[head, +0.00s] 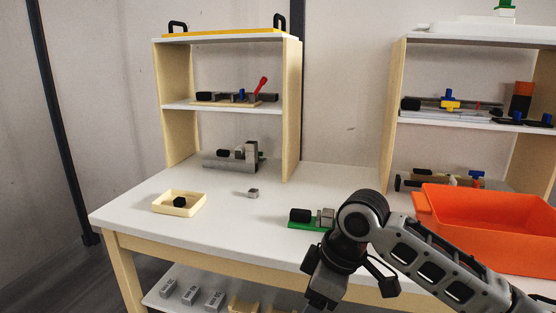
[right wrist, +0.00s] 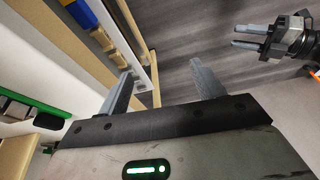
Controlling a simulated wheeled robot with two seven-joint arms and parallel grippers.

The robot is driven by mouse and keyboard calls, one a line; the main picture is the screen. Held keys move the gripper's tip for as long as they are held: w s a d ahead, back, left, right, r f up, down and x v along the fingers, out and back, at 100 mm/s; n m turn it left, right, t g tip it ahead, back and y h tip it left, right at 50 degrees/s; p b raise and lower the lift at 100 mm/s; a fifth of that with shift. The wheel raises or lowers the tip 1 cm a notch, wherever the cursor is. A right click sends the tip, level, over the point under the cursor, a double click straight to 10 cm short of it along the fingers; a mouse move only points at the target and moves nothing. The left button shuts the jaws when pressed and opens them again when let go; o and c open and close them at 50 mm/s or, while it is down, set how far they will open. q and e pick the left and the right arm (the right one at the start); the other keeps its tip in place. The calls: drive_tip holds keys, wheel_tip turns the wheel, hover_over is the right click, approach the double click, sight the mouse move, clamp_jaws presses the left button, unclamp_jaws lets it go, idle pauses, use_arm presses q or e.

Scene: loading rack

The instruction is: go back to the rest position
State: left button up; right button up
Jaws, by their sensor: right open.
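My right arm comes in from the right in the head view, bent over the table's front edge, with its gripper (head: 322,302) pointing down and partly cut off by the picture's bottom. In the right wrist view my right gripper (right wrist: 163,82) is open, its two grey fingers wide apart with nothing between them. My left gripper (right wrist: 250,36) shows at the upper right of the right wrist view, over the grey floor. Its two fingers are apart and nothing shows between them. The left arm is not in the head view.
A green-based part (head: 311,219) lies on the white table (head: 240,228) close to my right arm. An orange bin (head: 490,225) stands right of it. A cream tray (head: 168,209) with a black block, a small grey block (head: 253,193) and two shelf racks stand farther off. Grey blocks lie on the lower shelf.

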drive_tip(key=s+a+f+m+t+y, duration=0.2)
drive_tip(key=s+f+m, duration=0.1)
drive_tip(key=f, duration=0.3)
drive_tip(key=s+a+f+m+t+y, duration=0.2)
drive_tip(key=a+f, duration=0.1)
drive_tip(key=f, duration=0.3)
use_arm(q)
drive_tip(key=shift+s+f, duration=0.15)
drive_tip(key=shift+s, duration=0.1)
use_arm(e)
drive_tip(key=s+d+f+m+t+h, duration=0.4)
drive_tip(key=s+d+f, duration=0.4)
drive_tip(key=s+d, duration=0.4)
drive_tip(key=shift+s+d+m+t, duration=0.25)
drive_tip(key=shift+d+m+t, duration=0.45)
drive_tip(key=shift+m, duration=0.5)
